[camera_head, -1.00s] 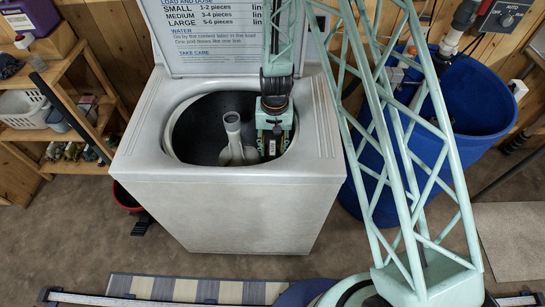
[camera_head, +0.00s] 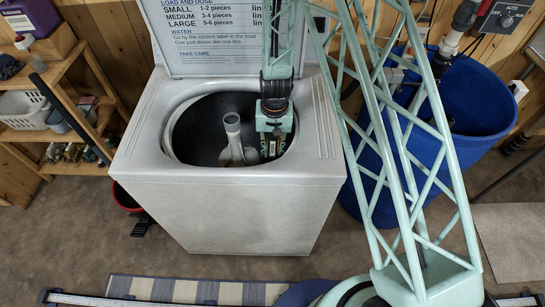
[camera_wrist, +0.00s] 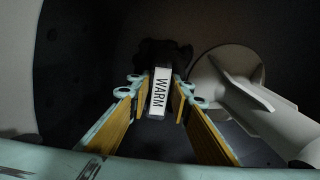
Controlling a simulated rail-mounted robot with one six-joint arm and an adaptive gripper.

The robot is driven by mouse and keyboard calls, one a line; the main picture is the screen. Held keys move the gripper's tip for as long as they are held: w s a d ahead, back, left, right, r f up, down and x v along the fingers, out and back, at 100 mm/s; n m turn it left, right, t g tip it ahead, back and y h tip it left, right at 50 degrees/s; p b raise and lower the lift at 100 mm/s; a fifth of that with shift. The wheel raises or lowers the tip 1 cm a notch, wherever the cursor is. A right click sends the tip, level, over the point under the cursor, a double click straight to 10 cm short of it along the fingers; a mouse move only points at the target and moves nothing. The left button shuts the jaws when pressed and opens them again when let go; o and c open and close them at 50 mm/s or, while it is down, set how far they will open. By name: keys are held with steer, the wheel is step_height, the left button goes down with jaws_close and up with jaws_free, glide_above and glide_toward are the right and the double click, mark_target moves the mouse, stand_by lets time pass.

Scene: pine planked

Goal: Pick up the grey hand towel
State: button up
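My gripper (camera_wrist: 159,84) reaches down into the open tub (camera_head: 195,128) of the white top-loading washing machine (camera_head: 245,215). It also shows in the head view (camera_head: 272,148), to the right of the agitator. In the wrist view its two fingers with yellow inner pads are apart. A white tag (camera_wrist: 160,98) reading "WARM" shows between them. Behind the tag is a dark, crumpled bundle (camera_wrist: 155,52), which may be the grey hand towel; its colour is hard to tell in the shadow. I cannot tell whether the fingers touch it. The head view does not clearly show the towel.
The pale agitator (camera_head: 233,140) stands in the tub; in the wrist view it (camera_wrist: 250,100) is close right of my fingers. The tub rim surrounds my arm. The raised lid (camera_head: 220,35) stands behind. A blue barrel (camera_head: 480,105) is at the right, wooden shelves (camera_head: 60,75) at the left.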

steer(key=shift+c, duration=0.7)
steer(key=shift+r+p, duration=0.9)
steer(key=shift+r, duration=4.1)
